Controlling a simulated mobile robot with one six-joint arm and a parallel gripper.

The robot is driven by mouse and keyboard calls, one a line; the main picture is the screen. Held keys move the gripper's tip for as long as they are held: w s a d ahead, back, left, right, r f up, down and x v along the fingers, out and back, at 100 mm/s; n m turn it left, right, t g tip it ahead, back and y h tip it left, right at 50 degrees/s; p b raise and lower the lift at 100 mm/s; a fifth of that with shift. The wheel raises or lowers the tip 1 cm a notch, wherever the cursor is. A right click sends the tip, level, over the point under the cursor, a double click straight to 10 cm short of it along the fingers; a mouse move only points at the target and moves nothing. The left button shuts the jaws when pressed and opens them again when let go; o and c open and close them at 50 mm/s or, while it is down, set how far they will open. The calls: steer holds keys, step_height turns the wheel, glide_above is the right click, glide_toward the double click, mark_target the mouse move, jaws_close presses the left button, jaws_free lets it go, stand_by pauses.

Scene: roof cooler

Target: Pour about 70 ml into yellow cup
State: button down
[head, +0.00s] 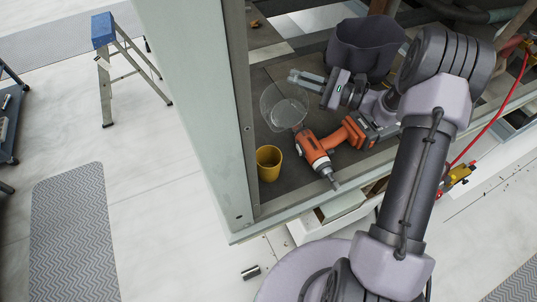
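The yellow cup (268,171) stands upright on the dark deck inside the cooler frame, by the near corner post. I cannot see how much is in it. A clear, see-through container (281,110) is just behind the cup and a little to its right. Its contents cannot be made out. My gripper (302,80) reaches in from the right, with its fingers pointing left at the container's upper right edge. The fingers overlap the container in this view, and I cannot tell whether they are closed on it.
An orange cordless drill (312,149) lies right beside the cup, in front of my gripper. A dark bucket (363,50) stands behind my gripper. The pale corner post (205,90) rises left of the cup. A blue-topped stepladder (103,30) stands far off to the left.

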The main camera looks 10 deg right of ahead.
steer(key=m, duration=0.1)
steer(key=w+d+f+m, duration=0.1)
steer(key=w+f+m, duration=0.1)
steer(key=shift+w+d+f+m+p, duration=0.1)
steer(key=shift+w+d+m+p, duration=0.1)
steer(key=shift+w+m+p, duration=0.15)
steer(key=shift+w+d+f+m+b, duration=0.15)
steer(key=shift+f+m+b, duration=0.3)
steer(key=shift+f+m, duration=0.8)
stand_by(1.5)
